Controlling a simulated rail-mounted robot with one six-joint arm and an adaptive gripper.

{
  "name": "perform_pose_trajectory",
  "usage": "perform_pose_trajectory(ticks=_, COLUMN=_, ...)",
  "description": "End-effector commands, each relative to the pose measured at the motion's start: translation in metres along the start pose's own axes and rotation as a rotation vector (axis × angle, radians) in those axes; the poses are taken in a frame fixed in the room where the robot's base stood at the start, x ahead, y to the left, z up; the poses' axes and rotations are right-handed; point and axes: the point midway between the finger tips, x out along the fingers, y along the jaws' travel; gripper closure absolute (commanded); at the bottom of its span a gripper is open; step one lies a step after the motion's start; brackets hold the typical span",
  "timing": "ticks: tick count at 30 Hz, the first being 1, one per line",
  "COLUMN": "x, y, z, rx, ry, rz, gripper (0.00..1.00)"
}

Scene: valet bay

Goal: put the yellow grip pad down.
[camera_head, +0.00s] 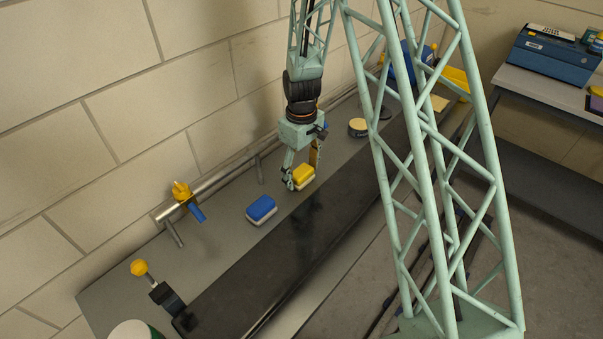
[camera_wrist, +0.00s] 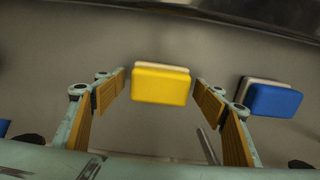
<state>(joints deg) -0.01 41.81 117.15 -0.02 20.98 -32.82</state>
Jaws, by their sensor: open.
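The yellow grip pad (camera_head: 304,173) has a yellow top over a pale base and is at the grey bench along the wall. In the wrist view the yellow grip pad (camera_wrist: 161,84) lies between my two open fingers, with a gap on each side. My gripper (camera_head: 302,178) is low over the bench around the pad. In the wrist view my gripper (camera_wrist: 160,90) shows its fingers spread wide, not touching the pad. The pad appears to rest on the bench surface.
A blue pad (camera_head: 261,208) with a pale base lies to the left on the bench; it also shows in the wrist view (camera_wrist: 272,99). A round tin (camera_head: 358,127) stands to the right. A rail with a yellow-knobbed valve (camera_head: 181,190) runs along the wall. A dark strip (camera_head: 290,235) lies in front.

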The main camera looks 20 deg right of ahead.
Motion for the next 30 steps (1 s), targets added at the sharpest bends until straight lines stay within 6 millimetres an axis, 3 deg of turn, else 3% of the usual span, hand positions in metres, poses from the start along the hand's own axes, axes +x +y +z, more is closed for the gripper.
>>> perform_pose_trajectory(ticks=11, x=-0.021, y=0.0, z=-0.001, rx=0.0, ry=0.001, rz=0.001, gripper=0.36)
perform_pose_trajectory(ticks=30, x=-0.093, y=0.0, z=-0.001, rx=0.0, ry=0.002, rz=0.001, gripper=0.36)
